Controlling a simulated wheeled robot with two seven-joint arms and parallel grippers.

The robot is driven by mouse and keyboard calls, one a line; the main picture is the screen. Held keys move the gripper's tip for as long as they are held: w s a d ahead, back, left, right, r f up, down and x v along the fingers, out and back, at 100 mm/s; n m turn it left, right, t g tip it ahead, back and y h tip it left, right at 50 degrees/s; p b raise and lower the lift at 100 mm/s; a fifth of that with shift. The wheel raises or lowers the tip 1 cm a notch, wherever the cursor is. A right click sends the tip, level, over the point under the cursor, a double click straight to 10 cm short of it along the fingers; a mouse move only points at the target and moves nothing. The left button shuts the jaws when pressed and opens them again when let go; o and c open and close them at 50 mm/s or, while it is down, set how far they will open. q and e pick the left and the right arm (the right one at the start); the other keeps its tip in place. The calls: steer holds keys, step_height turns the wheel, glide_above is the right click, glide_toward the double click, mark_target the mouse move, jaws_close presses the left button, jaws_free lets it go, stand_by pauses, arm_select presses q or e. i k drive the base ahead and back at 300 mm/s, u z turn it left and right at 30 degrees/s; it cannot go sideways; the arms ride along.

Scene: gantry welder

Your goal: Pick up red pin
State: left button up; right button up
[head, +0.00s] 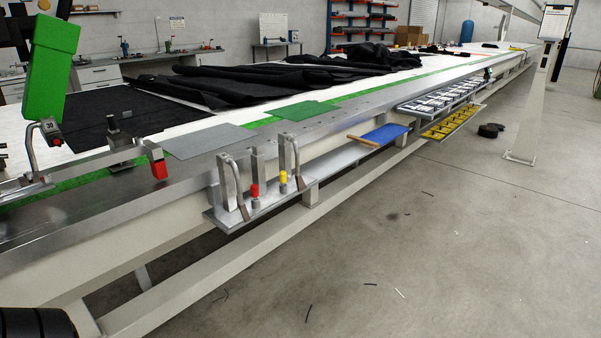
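A small pin with a red top (255,190) stands upright on a narrow metal shelf (268,203) fixed to the side of the long table. A similar pin with a yellow top (283,179) stands to its right on the same shelf. Upright metal bars and curved handles stand close around both pins. Another red block (158,168) sits at the end of a metal arm over the table edge at left. Neither of my grippers can be made out in this view.
The long table (203,187) runs from lower left to the far right, with black fabric (255,84) on top. A blue board (385,135) and trays of small parts (443,98) hang along its side. The floor at right is mostly clear.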

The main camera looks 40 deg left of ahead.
mark_target(254, 188)
steer(key=i, duration=1.55)
steer(key=u, duration=2.2)
